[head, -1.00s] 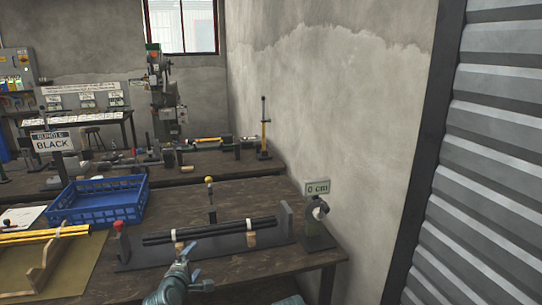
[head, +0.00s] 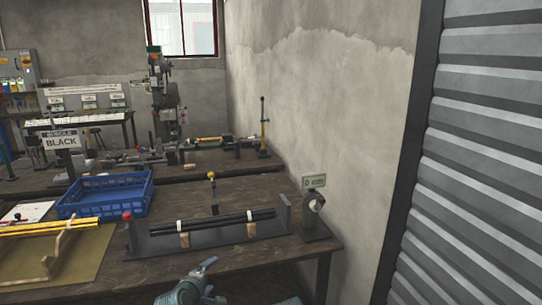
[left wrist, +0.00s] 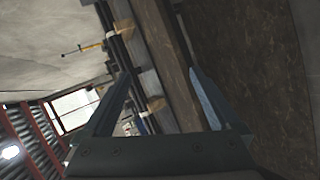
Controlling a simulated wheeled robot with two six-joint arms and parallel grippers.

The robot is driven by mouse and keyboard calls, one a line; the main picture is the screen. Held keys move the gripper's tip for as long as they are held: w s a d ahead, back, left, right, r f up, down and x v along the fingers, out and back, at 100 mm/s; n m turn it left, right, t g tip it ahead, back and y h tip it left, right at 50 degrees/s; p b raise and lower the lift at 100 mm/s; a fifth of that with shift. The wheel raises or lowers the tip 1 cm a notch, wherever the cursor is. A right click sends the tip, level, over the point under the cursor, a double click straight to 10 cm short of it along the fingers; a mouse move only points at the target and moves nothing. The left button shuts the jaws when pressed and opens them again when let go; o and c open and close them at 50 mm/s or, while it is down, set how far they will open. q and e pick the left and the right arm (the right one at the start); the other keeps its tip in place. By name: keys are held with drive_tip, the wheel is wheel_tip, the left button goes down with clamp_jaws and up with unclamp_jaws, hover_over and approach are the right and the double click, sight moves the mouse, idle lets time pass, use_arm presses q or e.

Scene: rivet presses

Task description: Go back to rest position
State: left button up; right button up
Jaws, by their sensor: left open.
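My left gripper (head: 211,282) is at the bottom of the head view, at the near edge of the workbench. Its jaws are open and empty; in the left wrist view its two fingers (left wrist: 162,76) stand apart. It is in front of the grey fixture (head: 160,246), clear of the black rods (head: 231,221). The rods lie level across two wooden supports, with pale bands around them.
A blue crate (head: 103,212) stands left on the workbench (head: 255,259). Yellow rods (head: 45,229) lie on a wooden stand at far left. A device with a "0 cm" display (head: 314,182) stands at the right end, near the wall. The bench's front strip is clear.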

use_arm(q)
drive_tip(key=s+d+f+m+g+h, duration=0.1)
drive_tip(key=s+d+f+m+g, duration=0.25)
drive_tip(key=d+f+m, duration=0.2)
drive_tip(key=s+d+f+m+g+y, duration=0.1)
drive_tip(key=s+d+f+m+g, duration=0.1)
drive_tip(key=s+m+g, duration=0.3)
drive_tip(key=s+d+f+m+g+y, duration=0.1)
drive_tip(key=s+d+f+m+y, duration=0.1)
drive_tip(key=s+m, duration=0.35)
drive_tip(key=s+d+f+m+g+y, duration=0.1)
drive_tip(key=s+d+f+m+g, duration=0.15)
drive_tip(key=s, duration=0.55)
wheel_tip(320, 180, up, 14)
drive_tip(key=p, duration=1.3)
drive_tip(key=shift+w+f, duration=0.15)
drive_tip(key=shift+f, duration=0.05)
